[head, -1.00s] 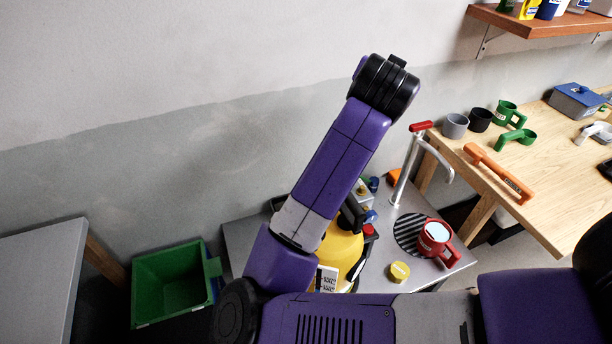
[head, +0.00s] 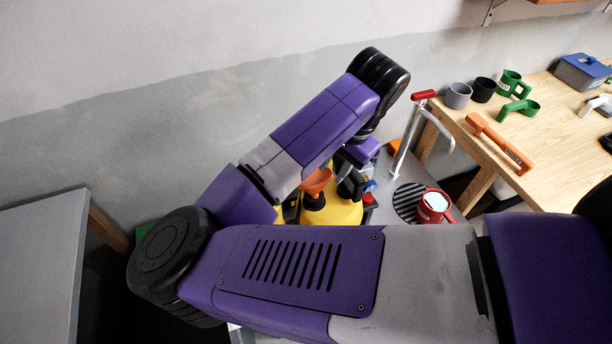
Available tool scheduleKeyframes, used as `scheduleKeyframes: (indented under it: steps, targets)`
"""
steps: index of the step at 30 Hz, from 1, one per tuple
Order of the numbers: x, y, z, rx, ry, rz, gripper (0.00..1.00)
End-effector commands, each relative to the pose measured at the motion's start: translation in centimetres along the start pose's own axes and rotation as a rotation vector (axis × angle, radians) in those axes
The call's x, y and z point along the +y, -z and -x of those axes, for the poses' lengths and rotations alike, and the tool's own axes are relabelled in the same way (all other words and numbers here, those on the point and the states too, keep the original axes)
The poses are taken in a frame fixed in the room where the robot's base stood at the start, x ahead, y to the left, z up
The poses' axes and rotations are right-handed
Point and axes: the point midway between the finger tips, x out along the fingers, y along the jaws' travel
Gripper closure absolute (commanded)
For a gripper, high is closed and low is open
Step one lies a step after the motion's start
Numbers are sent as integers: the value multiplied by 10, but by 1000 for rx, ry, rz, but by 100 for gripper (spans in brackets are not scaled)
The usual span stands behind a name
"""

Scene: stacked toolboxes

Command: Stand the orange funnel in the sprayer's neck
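The yellow sprayer (head: 338,212) stands on the grey sink counter, partly covered by my arm. A black part (head: 351,187) shows at its top. The orange funnel (head: 316,181) shows just above the sprayer's left side, between my arm link and the black part. I cannot tell whether it touches the sprayer or sits in its neck, which is hidden. My gripper (head: 360,152) hangs below my wrist, behind and above the sprayer. Its fingers are not clearly visible, so whether they are open or hold the funnel cannot be told.
A metal tap with a red top (head: 423,95) stands right of the sprayer. A red mug (head: 433,207) stands on the sink drain. A wooden bench (head: 463,135) at right holds cups, an orange-handled tool (head: 499,143) and a blue-lidded box (head: 582,71). A grey table (head: 40,255) is at left.

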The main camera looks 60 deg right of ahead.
Motion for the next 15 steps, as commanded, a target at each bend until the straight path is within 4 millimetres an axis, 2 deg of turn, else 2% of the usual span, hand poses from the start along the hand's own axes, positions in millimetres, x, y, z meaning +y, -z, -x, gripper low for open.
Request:
scheduleKeyframes:
  steps: [9, 15]
  targets:
    - [-4, -7, -40, -1, -2, 3, 68]
    - [-4, -7, -52, 2, 0, 1, 68]
